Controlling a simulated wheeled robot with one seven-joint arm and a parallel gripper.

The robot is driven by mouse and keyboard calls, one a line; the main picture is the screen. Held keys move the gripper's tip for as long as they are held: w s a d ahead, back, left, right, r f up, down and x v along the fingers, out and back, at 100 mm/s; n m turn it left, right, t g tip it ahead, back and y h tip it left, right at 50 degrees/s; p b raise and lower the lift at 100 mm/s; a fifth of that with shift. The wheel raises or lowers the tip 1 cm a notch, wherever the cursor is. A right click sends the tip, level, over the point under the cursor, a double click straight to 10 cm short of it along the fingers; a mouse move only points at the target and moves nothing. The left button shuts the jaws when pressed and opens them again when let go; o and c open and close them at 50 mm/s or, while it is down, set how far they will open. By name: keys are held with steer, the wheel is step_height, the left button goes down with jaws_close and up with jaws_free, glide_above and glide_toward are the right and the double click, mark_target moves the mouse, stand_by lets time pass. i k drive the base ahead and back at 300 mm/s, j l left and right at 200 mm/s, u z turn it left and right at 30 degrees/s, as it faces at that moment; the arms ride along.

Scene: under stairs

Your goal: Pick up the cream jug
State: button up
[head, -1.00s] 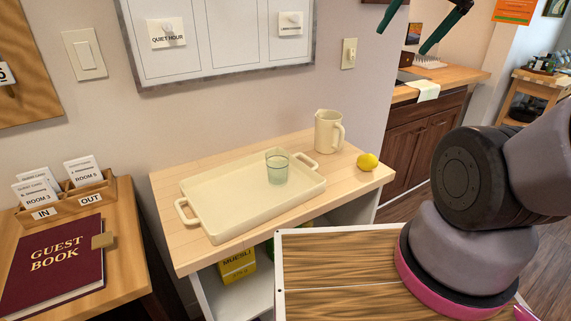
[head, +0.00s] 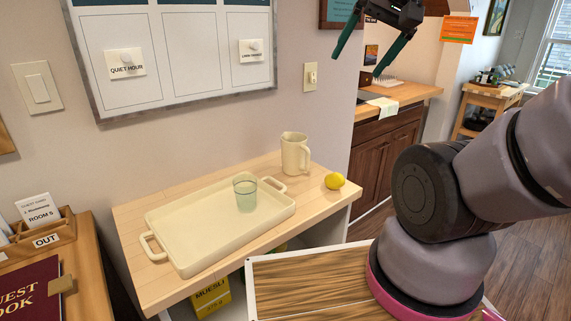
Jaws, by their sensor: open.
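The cream jug (head: 295,153) stands upright at the back right of the light wooden counter, close to the wall. Its handle is on its right side. My gripper (head: 356,64) is at the top of the head view, above and to the right of the jug and well apart from it. Its two dark green fingers are spread and nothing is between them.
A cream tray (head: 190,251) holding a glass (head: 245,194) lies left of the jug. A lemon (head: 334,181) sits right of it. A noticeboard (head: 180,108) hangs behind. A guest book (head: 29,293) lies on the left table.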

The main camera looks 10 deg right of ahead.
mark_target(295, 152)
steer(key=i+l+u, duration=0.2)
steer(key=l, duration=0.7)
steer(key=l+u, duration=0.2)
steer(key=l, duration=0.7)
